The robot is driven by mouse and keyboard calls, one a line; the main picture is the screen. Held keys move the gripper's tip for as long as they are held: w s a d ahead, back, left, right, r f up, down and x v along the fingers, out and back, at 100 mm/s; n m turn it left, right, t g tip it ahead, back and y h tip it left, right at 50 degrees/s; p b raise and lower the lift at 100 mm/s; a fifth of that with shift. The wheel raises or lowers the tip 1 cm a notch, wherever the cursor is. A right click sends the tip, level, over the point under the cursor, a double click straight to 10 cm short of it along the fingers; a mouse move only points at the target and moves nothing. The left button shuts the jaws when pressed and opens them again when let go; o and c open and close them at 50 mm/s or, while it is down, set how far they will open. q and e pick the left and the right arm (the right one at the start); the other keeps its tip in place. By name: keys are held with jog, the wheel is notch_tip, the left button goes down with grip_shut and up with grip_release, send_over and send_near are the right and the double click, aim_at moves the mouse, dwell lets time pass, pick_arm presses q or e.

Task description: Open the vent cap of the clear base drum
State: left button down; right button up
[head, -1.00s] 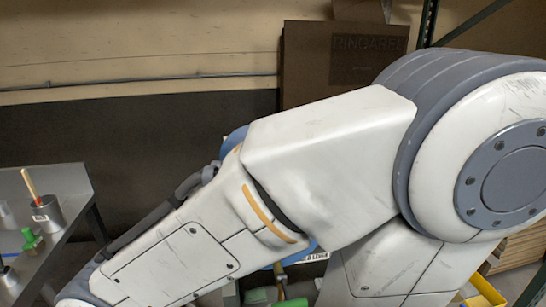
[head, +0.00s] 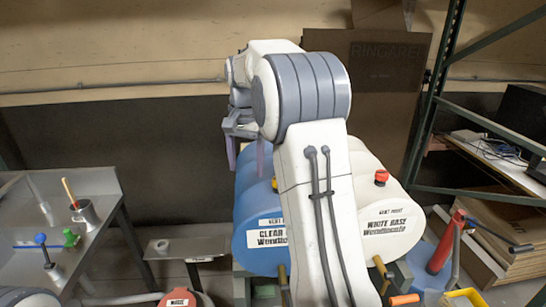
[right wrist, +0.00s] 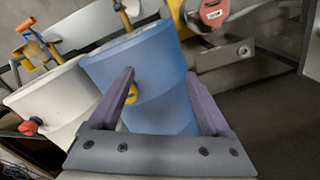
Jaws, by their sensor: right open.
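The clear base drum (head: 258,222) is blue, lies on its side in the middle of the head view and carries a "CLEAR" label. It also fills the centre of the right wrist view (right wrist: 150,62). A yellow cap (right wrist: 132,93) shows on the blue drum, partly covered by one finger; in the head view my right arm hides most of that area. My right gripper (head: 247,165) is open, fingers pointing down above the drum. In the right wrist view its fingers (right wrist: 160,80) are spread, with the cap close to the left finger. Contact cannot be told. My left gripper is out of view.
The white base drum (head: 390,212) lies right beside the blue one, with a red cap (head: 381,177) on top. A steel bench (head: 95,225) with a cup and small tools is at the left. A green rack post (head: 432,95) rises right.

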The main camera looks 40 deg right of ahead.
jog(key=d+r+m+p, duration=0.1)
jog(key=d+r+m, duration=0.25)
jog(key=d, duration=0.65)
pick_arm(q)
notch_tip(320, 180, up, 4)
jog(key=shift+p, duration=0.95)
pick_arm(e)
jog(key=f, duration=1.1)
jog(key=shift+s+d, duration=0.1)
jog(key=shift+s, duration=0.2)
grip_shut()
